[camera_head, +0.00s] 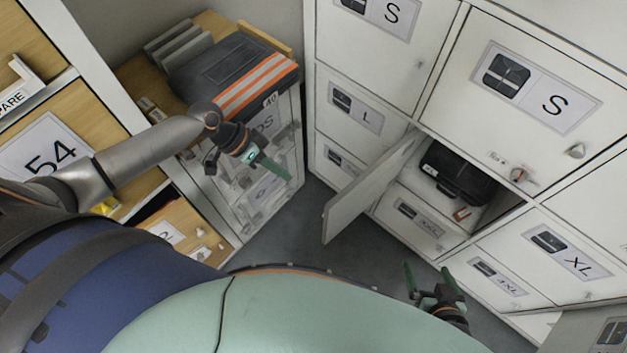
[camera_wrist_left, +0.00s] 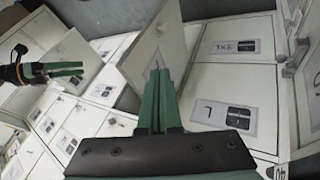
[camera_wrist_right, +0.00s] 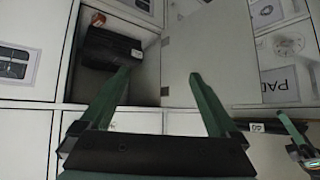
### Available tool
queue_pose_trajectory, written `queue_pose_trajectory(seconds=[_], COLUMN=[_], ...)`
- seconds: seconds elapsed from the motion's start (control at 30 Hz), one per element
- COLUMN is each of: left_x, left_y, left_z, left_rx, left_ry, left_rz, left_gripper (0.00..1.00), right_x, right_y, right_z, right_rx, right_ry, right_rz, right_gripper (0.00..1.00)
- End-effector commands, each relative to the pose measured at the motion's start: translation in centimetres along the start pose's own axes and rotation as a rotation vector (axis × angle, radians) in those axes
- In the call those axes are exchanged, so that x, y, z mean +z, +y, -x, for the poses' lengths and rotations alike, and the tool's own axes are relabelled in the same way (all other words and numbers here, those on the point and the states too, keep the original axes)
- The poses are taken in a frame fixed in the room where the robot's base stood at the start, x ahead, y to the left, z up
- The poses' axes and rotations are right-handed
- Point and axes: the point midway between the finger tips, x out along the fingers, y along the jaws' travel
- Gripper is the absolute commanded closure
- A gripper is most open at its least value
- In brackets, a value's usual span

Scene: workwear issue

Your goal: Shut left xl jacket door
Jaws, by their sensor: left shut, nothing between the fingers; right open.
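A white locker door (camera_head: 362,190) stands swung open from a compartment in the lower middle of the locker wall. Its size label does not show. Inside the compartment lies a folded black jacket (camera_head: 457,177), also in the right wrist view (camera_wrist_right: 108,50). My left gripper (camera_head: 272,166) is shut and empty, left of the door's free edge and apart from it in the head view. In the left wrist view its fingers (camera_wrist_left: 158,100) overlap the open door (camera_wrist_left: 155,48). My right gripper (camera_head: 435,284) is open and empty, low in front of the lockers. The door also shows in the right wrist view (camera_wrist_right: 203,52).
Shut locker doors marked S (camera_head: 535,85), L (camera_head: 350,108) and XL (camera_head: 560,250) surround the opening. Bare grey floor (camera_head: 290,235) lies left of the door.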

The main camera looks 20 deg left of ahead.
Motion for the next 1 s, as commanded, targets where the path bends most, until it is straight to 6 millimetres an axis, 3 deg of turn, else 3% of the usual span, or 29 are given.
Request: queue_pose_trajectory(seconds=[0.17, 0.4, 0.67, 0.8, 1.0], left_x=[0.2, 0.3, 0.2, 0.0, 0.0], left_y=[-0.2, -0.2, -0.2, 2.0, 3.4], left_z=[-1.9, -6.2, -10.4, -10.8, -11.7], left_rx=[0.005, 0.005, 0.004, 0.005, 0.001], left_ry=[-0.001, 0.001, 0.001, -0.001, 0.0], left_rz=[0.0, -0.001, 0.0, -0.001, 0.001], left_gripper=[1.0, 1.0, 1.0, 1.0, 1.0], right_x=[1.3, 3.2, 3.5, 2.4, 2.6], right_y=[0.1, -0.1, -1.6, -1.9, -1.5], right_z=[-1.1, -3.4, -5.5, -4.7, -4.6], right_rx=[0.0, -0.009, -0.048, -0.053, -0.044], right_ry=[-0.003, -0.002, 0.002, 0.006, 0.004], right_rz=[-0.001, 0.001, 0.01, 0.011, 0.01], right_gripper=[0.04, 0.04, 0.04, 0.04, 0.04])
